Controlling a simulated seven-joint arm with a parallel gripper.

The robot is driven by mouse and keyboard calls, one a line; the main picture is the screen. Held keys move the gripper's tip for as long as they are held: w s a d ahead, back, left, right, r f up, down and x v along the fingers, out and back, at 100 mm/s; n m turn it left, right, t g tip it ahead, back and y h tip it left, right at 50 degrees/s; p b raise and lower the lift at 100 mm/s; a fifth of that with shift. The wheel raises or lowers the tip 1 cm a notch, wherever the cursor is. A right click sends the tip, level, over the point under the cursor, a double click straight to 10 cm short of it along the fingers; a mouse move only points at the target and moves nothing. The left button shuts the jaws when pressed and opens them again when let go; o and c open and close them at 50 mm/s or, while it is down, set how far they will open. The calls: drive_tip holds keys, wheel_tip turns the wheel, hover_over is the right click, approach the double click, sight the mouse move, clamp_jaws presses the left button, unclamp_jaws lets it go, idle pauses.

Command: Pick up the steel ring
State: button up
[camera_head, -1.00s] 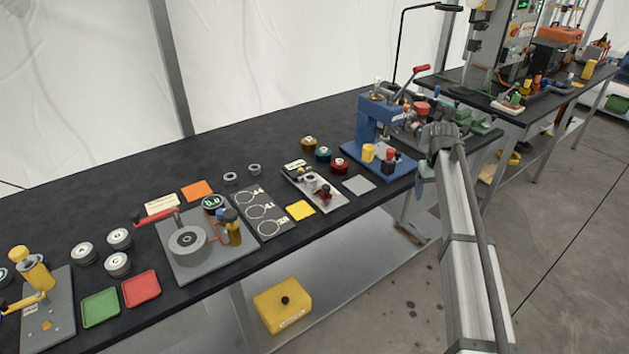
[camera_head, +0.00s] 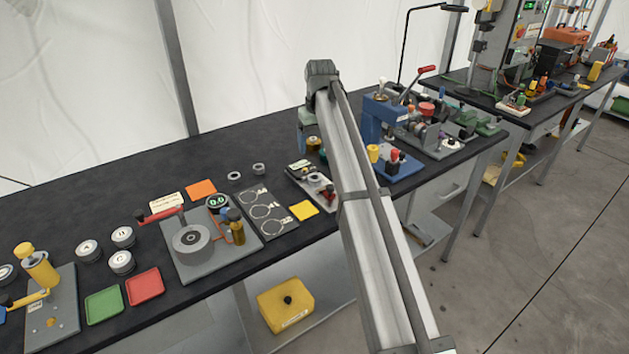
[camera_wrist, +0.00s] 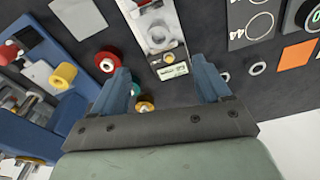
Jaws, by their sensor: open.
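Two small steel rings lie flat on the black bench in the head view, one on the left (camera_head: 234,177) and one on the right (camera_head: 258,169), slightly apart. The pictures do not show which one the task means. In the wrist view one ring (camera_wrist: 257,68) lies to the right of my fingers, and the other (camera_wrist: 225,76) is partly hidden by the right finger. My gripper (camera_wrist: 160,72) is open and empty, above the bench and to the right of the rings in the head view, where my arm mostly hides it.
A grey fixture plate (camera_wrist: 159,38) shows between my fingers. Red (camera_wrist: 108,58) and yellow-topped spools stand near the left finger, with a blue press (camera_head: 378,118) beyond. A plate with ring outlines (camera_head: 266,212) and an orange card (camera_head: 201,189) lie near the rings.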

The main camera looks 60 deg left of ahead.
sight(315, 177)
drive_tip(key=f, duration=0.4)
drive_tip(key=a+f, duration=0.1)
drive_tip(key=f, duration=0.7)
drive_tip(key=shift+w+a+f, duration=0.2)
drive_tip(key=shift+w+f, duration=0.05)
drive_tip(key=shift+f, duration=0.05)
drive_tip(key=shift+c, duration=0.2)
drive_tip(key=shift+r, duration=0.1)
drive_tip(key=c, duration=1.3)
